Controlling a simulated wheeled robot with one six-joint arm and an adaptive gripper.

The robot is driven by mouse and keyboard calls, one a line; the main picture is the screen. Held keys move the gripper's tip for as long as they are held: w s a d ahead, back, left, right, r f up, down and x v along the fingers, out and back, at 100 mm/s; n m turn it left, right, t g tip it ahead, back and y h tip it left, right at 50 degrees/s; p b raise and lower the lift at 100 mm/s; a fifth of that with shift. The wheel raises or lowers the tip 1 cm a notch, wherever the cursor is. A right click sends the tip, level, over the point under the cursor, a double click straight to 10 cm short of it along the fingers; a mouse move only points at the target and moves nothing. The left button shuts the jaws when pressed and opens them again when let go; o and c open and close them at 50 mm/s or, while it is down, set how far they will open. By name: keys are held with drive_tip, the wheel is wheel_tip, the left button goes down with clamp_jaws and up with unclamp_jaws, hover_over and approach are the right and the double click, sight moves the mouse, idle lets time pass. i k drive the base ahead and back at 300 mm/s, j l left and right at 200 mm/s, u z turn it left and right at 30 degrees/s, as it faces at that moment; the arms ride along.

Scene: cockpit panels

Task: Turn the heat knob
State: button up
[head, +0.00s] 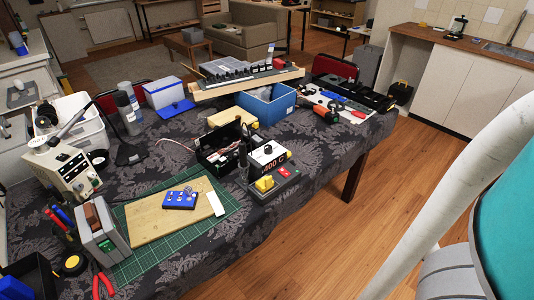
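A dark soldering or heating station (273,180) stands near the right front part of the table. Its front reads what looks like "400 C", with red buttons below. A small black knob (268,149) shows on its white upper face; the picture is too small to tell its markings or setting. A yellow block or sponge (265,184) sits at the station's lower left. My gripper is not in view. A pale tube and a teal part, probably of my own arm, fill the right edge, well apart from the station.
A green cutting mat with a wooden board (165,222) and blue box (180,199) lies left of the station. A black open box (218,158) stands close behind it. A beige instrument (68,172) with knobs stands far left. Floor (350,240) right of the table is clear.

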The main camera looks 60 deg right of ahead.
sight(268, 149)
drive_tip(key=k+l+z, duration=0.25)
drive_tip(key=l, duration=0.4)
drive_tip(key=l+z, duration=0.3)
drive_tip(key=l, duration=0.3)
